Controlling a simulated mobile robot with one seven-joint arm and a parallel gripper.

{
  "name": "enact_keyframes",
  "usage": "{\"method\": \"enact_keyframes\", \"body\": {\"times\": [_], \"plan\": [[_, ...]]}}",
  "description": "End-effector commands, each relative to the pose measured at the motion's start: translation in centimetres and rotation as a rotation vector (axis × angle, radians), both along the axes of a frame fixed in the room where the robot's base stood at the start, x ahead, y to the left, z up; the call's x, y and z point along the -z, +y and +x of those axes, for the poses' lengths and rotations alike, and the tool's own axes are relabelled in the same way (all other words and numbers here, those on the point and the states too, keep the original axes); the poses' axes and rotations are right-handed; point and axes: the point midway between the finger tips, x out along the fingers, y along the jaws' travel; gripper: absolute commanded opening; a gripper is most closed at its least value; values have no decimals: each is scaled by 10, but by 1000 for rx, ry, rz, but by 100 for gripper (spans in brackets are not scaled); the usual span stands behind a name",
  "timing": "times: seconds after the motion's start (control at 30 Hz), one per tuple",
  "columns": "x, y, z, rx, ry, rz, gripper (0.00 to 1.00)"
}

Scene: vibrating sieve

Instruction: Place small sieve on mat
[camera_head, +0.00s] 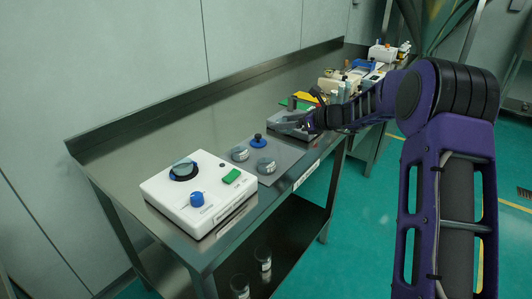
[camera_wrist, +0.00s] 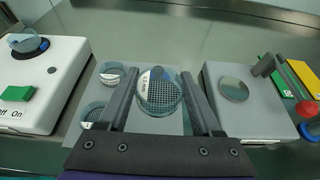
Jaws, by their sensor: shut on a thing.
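My gripper (camera_wrist: 158,85) is shut on a small round sieve (camera_wrist: 160,98) with a clear rim and a dark mesh. In the wrist view the sieve sits between the two fingers, overlapping the right part of the grey mat (camera_wrist: 143,126). I cannot tell its height above the mat. In the head view my gripper (camera_head: 280,124) is at the mat's far end, beside the grey device; the sieve is not clear there. The mat (camera_head: 285,160) bears two small round sieves (camera_head: 239,153) (camera_head: 265,165) and a blue-knobbed part (camera_head: 258,141), whose blue shows behind the held sieve.
A white control box (camera_head: 200,205) with a blue knob and green switch stands left of the mat. A grey device (camera_wrist: 235,115) with a round plate stands right of it. Green and yellow items (camera_head: 305,97) and other equipment lie farther along the steel bench (camera_head: 230,110).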

Motion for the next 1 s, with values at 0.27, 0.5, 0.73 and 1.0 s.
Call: {"method": "enact_keyframes", "body": {"times": [0.27, 0.5, 0.73, 1.0], "plan": [[48, 0, 0, 0, 2, 0, 11], [73, 0, -1, 0, 4, 0, 11], [89, 0, 0, -1, 1, -1, 11], [93, 0, 0, -1, 2, 0, 11]]}}
